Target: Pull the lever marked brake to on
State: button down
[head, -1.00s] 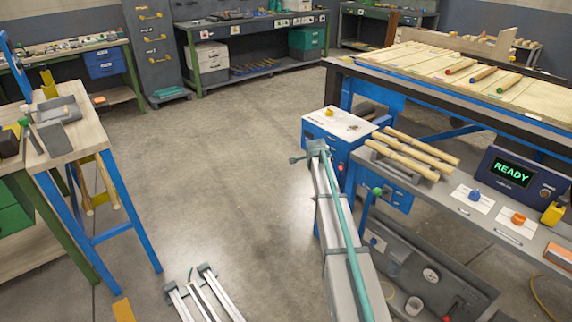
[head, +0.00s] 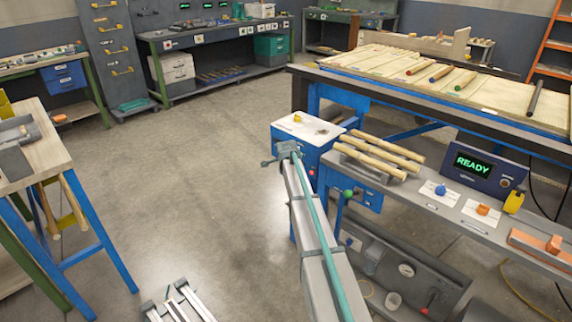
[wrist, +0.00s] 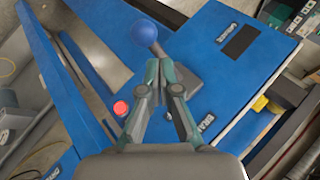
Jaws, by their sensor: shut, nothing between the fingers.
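In the wrist view, a lever with a blue ball knob (wrist: 145,32) stands out from a blue cabinet face (wrist: 215,75). Its short grey stem runs down behind my fingertips to a dark base plate. In the head view my gripper (head: 284,150) is in front of the blue cabinet (head: 304,133), and the blue knob cannot be made out.
A red button (wrist: 121,108) is on the cabinet face. A green-knobbed lever (head: 348,193) stands to the right. Turned wood blanks (head: 382,154) lie on the bench near a READY display (head: 474,165). Open floor (head: 200,180) lies to the left.

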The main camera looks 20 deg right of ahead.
jog(key=d+v, duration=0.1)
jog(key=v, duration=1.2)
jog(key=shift+s+f, duration=0.15)
jog(key=shift+s, duration=0.3)
jog(key=shift+d, duration=0.15)
